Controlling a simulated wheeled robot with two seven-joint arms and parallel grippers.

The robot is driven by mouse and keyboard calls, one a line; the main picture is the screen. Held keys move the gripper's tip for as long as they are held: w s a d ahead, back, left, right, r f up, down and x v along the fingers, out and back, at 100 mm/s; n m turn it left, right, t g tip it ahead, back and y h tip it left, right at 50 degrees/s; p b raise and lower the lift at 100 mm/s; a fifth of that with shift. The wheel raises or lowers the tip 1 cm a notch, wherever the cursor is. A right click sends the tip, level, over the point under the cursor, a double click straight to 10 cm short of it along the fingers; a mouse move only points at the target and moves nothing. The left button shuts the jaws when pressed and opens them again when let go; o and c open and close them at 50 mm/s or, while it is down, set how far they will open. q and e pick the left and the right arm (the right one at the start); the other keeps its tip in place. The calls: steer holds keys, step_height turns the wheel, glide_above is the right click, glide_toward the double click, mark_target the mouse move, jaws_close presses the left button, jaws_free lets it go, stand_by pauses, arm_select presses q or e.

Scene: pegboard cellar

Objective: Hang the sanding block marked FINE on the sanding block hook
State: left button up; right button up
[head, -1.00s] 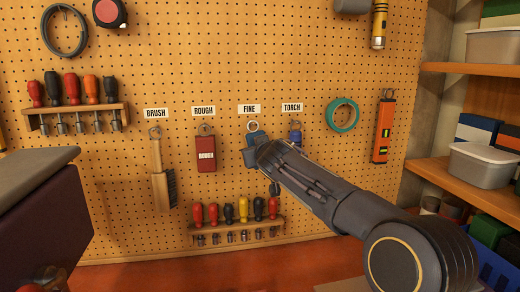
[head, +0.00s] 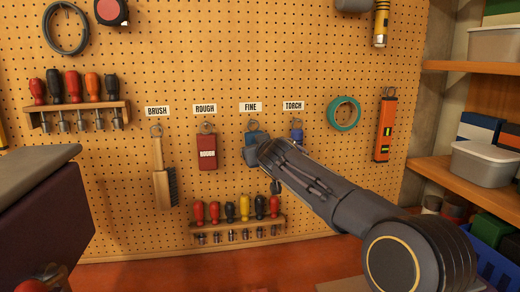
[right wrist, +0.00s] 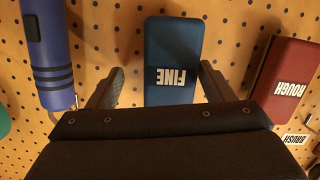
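The blue sanding block marked FINE (head: 256,136) is against the pegboard under the FINE label (head: 250,106), with a ring at its top. The hook at the ring is too small to make out. In the right wrist view the block (right wrist: 173,50) shows its FINE plate upside down. My right gripper (head: 254,152) is at the block's lower part. Its fingers (right wrist: 160,88) stand on either side of the block, open, with a clear gap on the left and a narrower one on the right. My left gripper is not in view.
The red ROUGH block (head: 207,152) hangs left of the FINE block, and a brush (head: 160,185) further left. A blue torch (head: 296,134) hangs close on the right, partly behind my arm. A screwdriver rack (head: 238,230) is below. Shelves (head: 470,180) stand at right.

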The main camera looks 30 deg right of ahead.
steer(key=b+v, duration=0.3)
steer(key=v, duration=0.4)
steer(key=shift+s+b, duration=0.35)
steer(key=shift+s+a, duration=0.1)
